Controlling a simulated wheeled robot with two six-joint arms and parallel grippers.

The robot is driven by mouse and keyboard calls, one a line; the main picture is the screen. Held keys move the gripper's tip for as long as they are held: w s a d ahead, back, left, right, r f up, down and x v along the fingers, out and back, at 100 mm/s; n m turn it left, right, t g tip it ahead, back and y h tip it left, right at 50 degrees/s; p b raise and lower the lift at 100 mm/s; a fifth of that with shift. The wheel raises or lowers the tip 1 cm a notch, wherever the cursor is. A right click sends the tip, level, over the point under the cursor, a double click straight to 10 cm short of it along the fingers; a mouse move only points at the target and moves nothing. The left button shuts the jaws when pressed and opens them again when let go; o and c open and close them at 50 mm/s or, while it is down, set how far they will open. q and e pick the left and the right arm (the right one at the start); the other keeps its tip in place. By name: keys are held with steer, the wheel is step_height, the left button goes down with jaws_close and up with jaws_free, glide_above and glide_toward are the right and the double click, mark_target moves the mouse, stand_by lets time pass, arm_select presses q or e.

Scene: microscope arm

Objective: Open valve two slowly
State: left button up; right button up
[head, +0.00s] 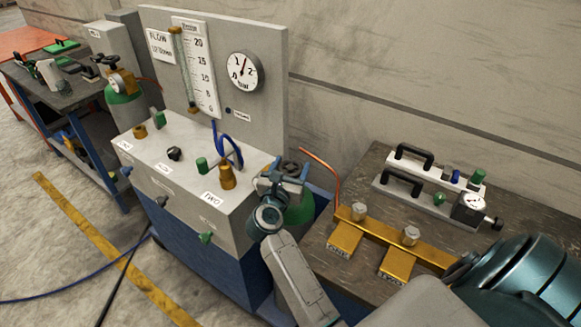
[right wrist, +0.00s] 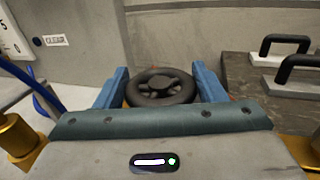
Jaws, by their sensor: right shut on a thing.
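A black handwheel (right wrist: 165,84) tops a green gas cylinder (head: 301,208) at the right end of the white control box (head: 180,160). A label "TWO" (head: 210,196) is on the box top near it. My right gripper (head: 284,172) is shut on the handwheel, with one blue finger at each side of the rim in the right wrist view. My wrist covers part of the cylinder in the head view. A flow scale (head: 197,68) and a round bar dial (head: 243,71) are on the panel behind. My left gripper is not in view.
A dark table (head: 330,245) at the right bears a brass manifold (head: 385,235) and devices with black handles (head: 402,182). A blue hose (head: 229,150) and brass fitting (head: 227,177) stand close left of my gripper. A copper pipe (head: 325,168) runs behind the cylinder.

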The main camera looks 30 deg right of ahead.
steer(key=shift+r+n+t+y+p, duration=0.15)
steer(key=shift+n+t+y+p, duration=0.15)
steer(key=shift+n+p, duration=0.1)
steer(key=n+t+y+p, duration=0.3)
steer(key=shift+d+r+y, duration=0.1)
steer(key=shift+r+y, duration=0.05)
steer(key=shift+y, duration=0.25)
steer(key=shift+f+n+t+y+p, duration=0.25)
steer(key=shift+n+t+y+p, duration=0.45)
steer(key=shift+n+y+p, duration=0.25)
steer(key=o, duration=1)
steer(key=shift+f, duration=0.1)
steer(key=b+v, duration=0.3)
steer(key=v, duration=0.7)
steer(key=shift+s, duration=0.35)
